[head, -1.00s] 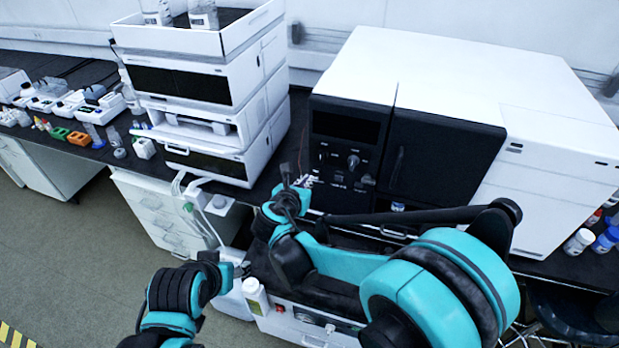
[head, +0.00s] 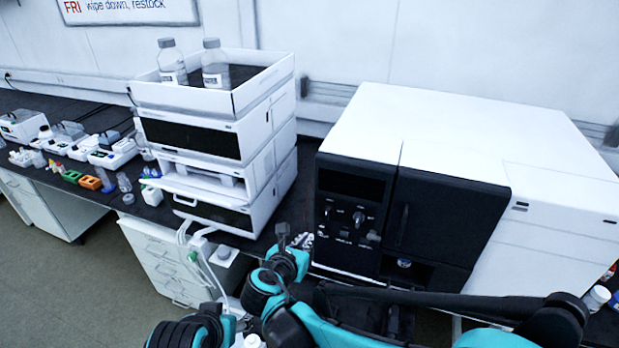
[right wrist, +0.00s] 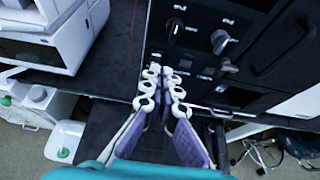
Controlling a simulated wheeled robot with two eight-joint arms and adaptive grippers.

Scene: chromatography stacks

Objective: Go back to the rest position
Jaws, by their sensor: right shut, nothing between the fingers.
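My right gripper (head: 301,241) is in front of the lower left of the large white instrument (head: 450,130) with a black front. In the right wrist view, its white-tipped fingers with purple pads (right wrist: 163,88) are close together and empty, below the black knobs of the panel (right wrist: 198,32). I cannot tell whether they touch the panel. My left arm (head: 190,330) enters at the bottom edge of the head view. Its gripper is too dark and cut off to show whether it is open.
A white module stack (head: 262,150) stands left of the instrument, with a tray (head: 180,98) holding two bottles (head: 171,62) on top. Small racks and devices (head: 110,150) crowd the bench at left. A stool (right wrist: 262,152) is at lower right in the wrist view. Floor is clear at left.

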